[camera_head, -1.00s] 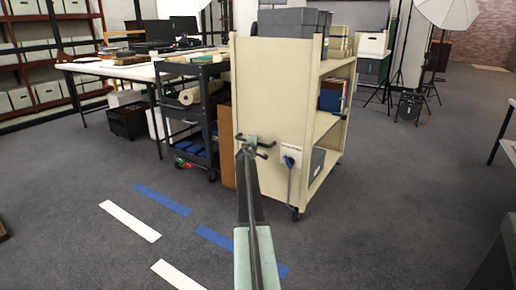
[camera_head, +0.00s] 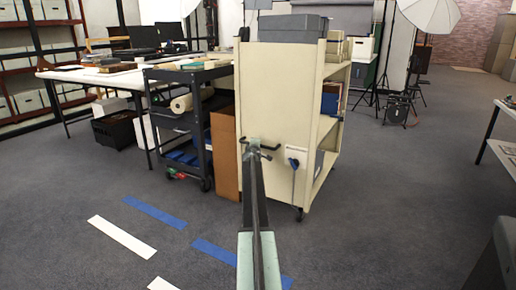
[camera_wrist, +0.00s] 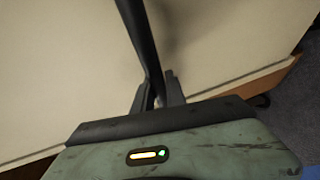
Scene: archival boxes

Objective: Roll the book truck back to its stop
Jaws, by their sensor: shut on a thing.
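The book truck (camera_head: 285,95) is cream, with open shelves on its right side and its flat end panel facing me. A dark handle bar (camera_head: 270,147) is fixed across that panel. My gripper (camera_head: 254,149) is shut on the handle, in front of the panel. In the wrist view, the dark bar (camera_wrist: 143,42) runs down between my gripper's fingers (camera_wrist: 160,92), close to the cream panel. A stop for the truck cannot be made out. Blue tape (camera_head: 155,212) and white tape (camera_head: 122,237) strips lie on the floor at left front.
Grey boxes (camera_head: 292,28) stand on the truck. A black cart (camera_head: 180,125) and a brown panel (camera_head: 225,155) stand close on its left. A light stand (camera_head: 372,75) is behind right. A table (camera_head: 505,135) is at the right edge. Carpet is clear right of the truck.

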